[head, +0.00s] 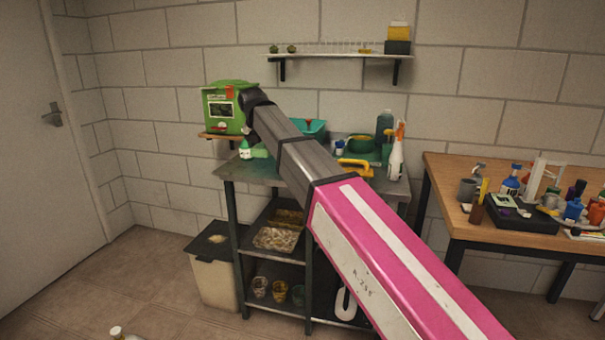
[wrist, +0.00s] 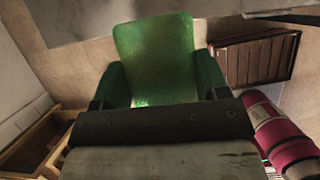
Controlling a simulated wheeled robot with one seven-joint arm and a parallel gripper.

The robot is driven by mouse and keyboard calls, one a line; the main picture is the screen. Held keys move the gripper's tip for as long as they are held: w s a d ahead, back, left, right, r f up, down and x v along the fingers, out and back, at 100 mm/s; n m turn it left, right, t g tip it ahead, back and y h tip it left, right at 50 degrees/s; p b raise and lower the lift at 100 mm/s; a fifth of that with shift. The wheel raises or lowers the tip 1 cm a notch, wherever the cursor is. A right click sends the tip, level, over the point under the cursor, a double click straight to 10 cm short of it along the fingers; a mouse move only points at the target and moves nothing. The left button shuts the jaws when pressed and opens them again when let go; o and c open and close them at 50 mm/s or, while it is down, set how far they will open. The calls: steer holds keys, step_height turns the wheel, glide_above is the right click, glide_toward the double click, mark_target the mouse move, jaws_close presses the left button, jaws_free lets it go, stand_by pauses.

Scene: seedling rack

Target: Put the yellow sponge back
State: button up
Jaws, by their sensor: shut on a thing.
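In the wrist view my gripper (wrist: 160,85) is shut on a green block (wrist: 155,50) with a speckled face and rounded corners. One finger is on each side of it. No yellow shows on this face, so I cannot tell whether it is the sponge. In the head view my arm reaches to the upper left, in front of the right side of a green box (head: 222,110) on a small wooden wall shelf. My fingers and the held block cannot be made out there. A yellow thing (head: 398,31) sits on a dark box on the high wall shelf; I cannot tell what it is.
A dark metal rack (head: 228,172) holds a teal tub (head: 312,128), a spray bottle (head: 397,155) and a yellow-handled thing (head: 354,167). A bin (head: 215,275) stands left of it. A cluttered wooden table (head: 455,232) stands right. The wrist view shows a brown slatted crate (wrist: 250,60).

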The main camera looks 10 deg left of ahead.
steer(key=shift+s+d+f, duration=0.1)
steer(key=shift+s+d, duration=0.05)
steer(key=shift+d, duration=0.25)
steer(key=w+d+f, duration=0.2)
steer(key=w, duration=0.1)
steer(key=w+d+f, duration=0.1)
steer(key=w+f, duration=0.1)
steer(key=w, duration=0.1)
steer(key=w+d+f, duration=0.2)
steer(key=w, duration=0.2)
steer(key=shift+d+f, duration=0.3)
steer(key=shift+f, duration=2.05)
steer(key=shift+f, duration=0.1)
steer(key=o, duration=0.9)
steer(key=v, duration=1.2)
